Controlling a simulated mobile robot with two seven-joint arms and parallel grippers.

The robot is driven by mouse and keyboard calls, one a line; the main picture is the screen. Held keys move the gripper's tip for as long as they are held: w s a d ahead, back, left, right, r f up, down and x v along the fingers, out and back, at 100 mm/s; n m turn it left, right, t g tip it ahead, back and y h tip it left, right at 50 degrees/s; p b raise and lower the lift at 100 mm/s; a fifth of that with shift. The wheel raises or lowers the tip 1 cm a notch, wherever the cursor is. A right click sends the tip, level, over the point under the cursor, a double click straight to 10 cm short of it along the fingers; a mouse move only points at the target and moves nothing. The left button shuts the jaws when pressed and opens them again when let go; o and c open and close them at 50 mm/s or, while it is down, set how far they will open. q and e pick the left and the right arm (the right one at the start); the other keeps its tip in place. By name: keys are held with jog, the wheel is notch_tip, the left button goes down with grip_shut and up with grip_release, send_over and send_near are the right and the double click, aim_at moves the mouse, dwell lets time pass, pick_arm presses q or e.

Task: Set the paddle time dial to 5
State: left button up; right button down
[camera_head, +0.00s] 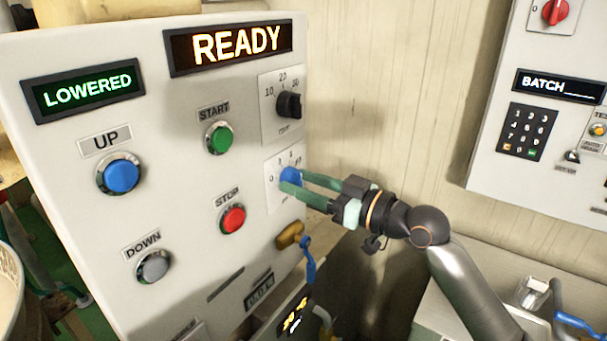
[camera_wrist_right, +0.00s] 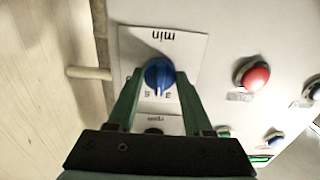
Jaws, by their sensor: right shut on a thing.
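The paddle time dial is a blue knob (camera_head: 289,174) on a white plate (camera_head: 271,197) at the lower right of the grey control panel. In the wrist view the blue knob (camera_wrist_right: 158,72) sits on its plate, marked "min", which appears upside down. My right gripper (camera_head: 292,181) is shut on the knob, with one green finger on each side of it. The fingers partly hide the scale. I cannot read for certain which number the knob points to. My left gripper is not in view.
The black rpm dial (camera_head: 289,105) sits just above. The red STOP button (camera_head: 232,218) and green START button (camera_head: 219,138) are to the left. A brownish-yellow handle (camera_head: 289,235) sticks out just below. A second panel (camera_head: 485,150) with a keypad hangs at the right.

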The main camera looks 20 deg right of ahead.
jog(key=shift+m, duration=2.2)
jog(key=shift+c, duration=1.5)
grip_release()
jog(key=shift+s+d+f, duration=0.15)
jog(key=shift+s+d, duration=0.15)
jog(key=shift+s, duration=0.05)
jog(key=b+v, duration=0.4)
jog(key=v, duration=0.7)
jog(key=shift+s, duration=0.25)
